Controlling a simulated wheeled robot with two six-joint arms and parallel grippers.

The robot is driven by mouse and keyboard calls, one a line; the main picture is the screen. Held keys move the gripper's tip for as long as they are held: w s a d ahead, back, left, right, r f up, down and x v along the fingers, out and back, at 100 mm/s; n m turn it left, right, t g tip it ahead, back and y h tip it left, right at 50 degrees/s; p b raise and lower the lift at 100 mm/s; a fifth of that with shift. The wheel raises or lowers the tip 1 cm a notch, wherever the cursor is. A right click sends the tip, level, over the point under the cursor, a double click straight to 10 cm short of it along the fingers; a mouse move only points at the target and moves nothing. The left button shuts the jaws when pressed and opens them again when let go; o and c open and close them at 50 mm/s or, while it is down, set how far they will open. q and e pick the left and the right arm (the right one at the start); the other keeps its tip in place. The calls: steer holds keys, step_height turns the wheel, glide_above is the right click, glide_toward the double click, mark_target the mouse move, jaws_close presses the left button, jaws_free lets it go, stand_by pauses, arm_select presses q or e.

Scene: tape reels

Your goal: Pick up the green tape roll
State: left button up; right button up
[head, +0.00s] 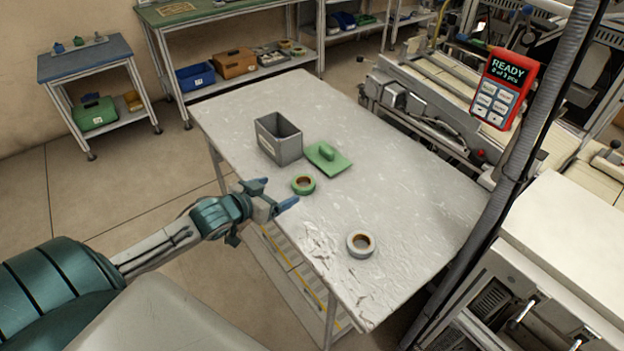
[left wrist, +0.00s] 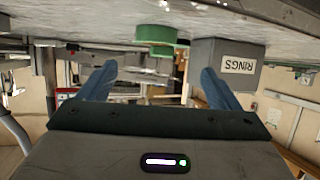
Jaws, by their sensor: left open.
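The green tape roll (head: 303,185) lies flat on the light table (head: 330,240), near its left edge, with a brown core. My left gripper (head: 277,192) is open and empty at the table's left edge, just left of the roll and apart from it. In the left wrist view, which is upside down, the green roll (left wrist: 155,34) shows ahead, between and beyond the two blue fingertips of my left gripper (left wrist: 155,85). My right gripper is not in view.
A grey bin (head: 279,138), labelled RINGS in the left wrist view (left wrist: 222,62), stands behind the roll. A green plate with a handle (head: 328,158) lies beside it. The table's right side is clear.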

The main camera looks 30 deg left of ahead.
mark_target(308, 180)
arm_select(q)
steer(key=x, duration=0.3)
steer(key=shift+w+d+r, duration=0.1)
steer(key=shift+w+d, duration=0.05)
steer(key=shift+x, duration=0.75)
steer(key=shift+w, duration=0.4)
steer(key=shift+w+d+f, duration=0.15)
steer(key=shift+w+f, duration=0.2)
steer(key=shift+w, duration=0.1)
steer(key=x, duration=0.4)
steer(key=shift+d+f, duration=0.15)
steer(key=shift+d, duration=0.05)
steer(key=shift+w+f, duration=0.2)
steer(key=shift+s, duration=0.1)
steer(key=shift+c, duration=0.7)
steer(key=c, duration=0.9)
steer(key=shift+c, duration=0.2)
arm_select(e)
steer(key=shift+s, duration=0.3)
